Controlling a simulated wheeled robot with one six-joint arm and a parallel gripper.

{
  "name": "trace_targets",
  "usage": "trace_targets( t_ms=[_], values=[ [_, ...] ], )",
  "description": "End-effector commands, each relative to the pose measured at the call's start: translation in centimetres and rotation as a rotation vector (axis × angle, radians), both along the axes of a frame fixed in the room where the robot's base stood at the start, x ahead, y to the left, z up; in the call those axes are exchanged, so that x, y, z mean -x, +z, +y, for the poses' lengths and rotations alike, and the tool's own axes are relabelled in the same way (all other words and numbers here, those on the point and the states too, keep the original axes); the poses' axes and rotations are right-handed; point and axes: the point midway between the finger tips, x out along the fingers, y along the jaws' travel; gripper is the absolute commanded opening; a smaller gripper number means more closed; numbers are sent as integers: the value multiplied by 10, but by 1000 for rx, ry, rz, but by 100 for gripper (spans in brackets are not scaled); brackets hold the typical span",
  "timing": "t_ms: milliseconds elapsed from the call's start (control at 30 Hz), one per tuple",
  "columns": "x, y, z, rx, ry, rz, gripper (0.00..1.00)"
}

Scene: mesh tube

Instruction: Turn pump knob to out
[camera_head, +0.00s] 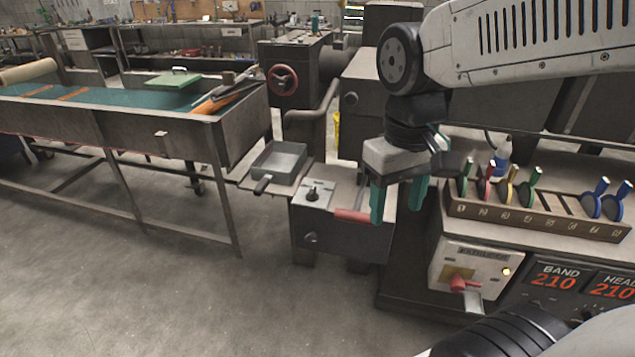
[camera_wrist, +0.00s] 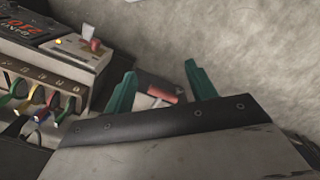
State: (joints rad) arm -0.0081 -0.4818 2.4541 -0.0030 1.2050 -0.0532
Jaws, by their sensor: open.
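A grey box (camera_head: 340,240) stands low in the middle of the head view. A small black knob (camera_head: 313,193) sits on its pale top plate, and a round dark knob (camera_head: 311,238) is on its front face. No label reading pump is legible, so I cannot tell which is the pump knob. A red grip (camera_head: 352,216) lies along the box's top edge. My gripper (camera_head: 398,203) is open and empty, its teal fingers pointing down, to the right of the black knob. In the wrist view, the red grip (camera_wrist: 162,95) shows between the open fingers (camera_wrist: 160,74).
To the right, a control panel carries a red lever (camera_head: 460,284) and lit displays (camera_head: 555,280). A rack (camera_head: 540,215) of coloured-handled tools stands behind it. A small square pan (camera_head: 279,160) sits left of the box. A long trough table (camera_head: 120,125) fills the left; floor in front is clear.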

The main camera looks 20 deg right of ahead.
Motion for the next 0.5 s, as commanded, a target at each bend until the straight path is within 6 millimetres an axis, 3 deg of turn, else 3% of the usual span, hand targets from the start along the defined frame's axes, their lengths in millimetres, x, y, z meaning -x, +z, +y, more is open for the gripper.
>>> trace_targets(
  t_ms=[267,500],
  values=[
    [-115,-36,4,-14,184,102,56],
    [-227,-90,14,-35,459,97,56]
  ],
)
